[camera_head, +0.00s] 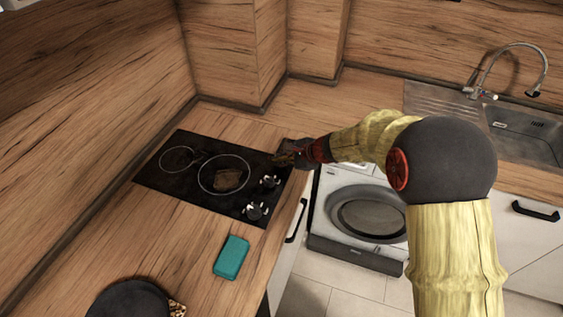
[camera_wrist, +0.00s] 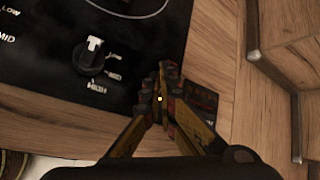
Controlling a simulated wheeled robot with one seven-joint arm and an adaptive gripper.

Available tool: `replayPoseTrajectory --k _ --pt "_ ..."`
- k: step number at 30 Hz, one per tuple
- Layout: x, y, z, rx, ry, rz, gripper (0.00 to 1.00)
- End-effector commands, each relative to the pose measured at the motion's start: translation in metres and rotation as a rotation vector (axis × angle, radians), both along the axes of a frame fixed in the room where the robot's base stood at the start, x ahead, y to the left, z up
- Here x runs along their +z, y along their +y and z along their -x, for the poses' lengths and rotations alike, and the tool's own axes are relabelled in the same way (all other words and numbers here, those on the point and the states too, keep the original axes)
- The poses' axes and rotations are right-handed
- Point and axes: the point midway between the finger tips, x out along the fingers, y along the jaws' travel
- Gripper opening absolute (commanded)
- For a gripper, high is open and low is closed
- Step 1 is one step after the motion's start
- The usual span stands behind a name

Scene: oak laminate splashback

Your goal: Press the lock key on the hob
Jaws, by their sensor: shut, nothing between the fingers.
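The black glass hob (camera_head: 203,196) is set in the wooden worktop, with two ring-marked zones and two control knobs, one nearer (camera_head: 256,211) and one farther (camera_head: 270,181). My gripper (camera_head: 284,156) is at the hob's far right corner, beyond the farther knob. In the wrist view my gripper (camera_wrist: 164,78) is shut and empty, its fingertips over or close to the hob's edge. A knob (camera_wrist: 92,56) with LOW, MID and HIGH markings lies left of the fingertips. I cannot make out the lock key; the fingers hide part of the corner. Contact with the glass cannot be told.
A teal block (camera_head: 231,257) and a dark round pan (camera_head: 130,300) are on the worktop nearer me. A washing machine (camera_head: 360,215) stands below the counter, and a sink (camera_head: 535,125) with a tap is at right.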

Motion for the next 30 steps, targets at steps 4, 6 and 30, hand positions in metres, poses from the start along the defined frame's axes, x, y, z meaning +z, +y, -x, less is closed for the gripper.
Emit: replayPoseTrajectory --k 4,6,30 --pt "0.008 0.0 0.0 -0.001 -0.001 0.0 0.0" --pt "0.009 0.0 0.0 -0.001 -0.001 0.0 0.0" --pt "0.053 0.0 0.0 0.0 -0.002 0.0 0.0"
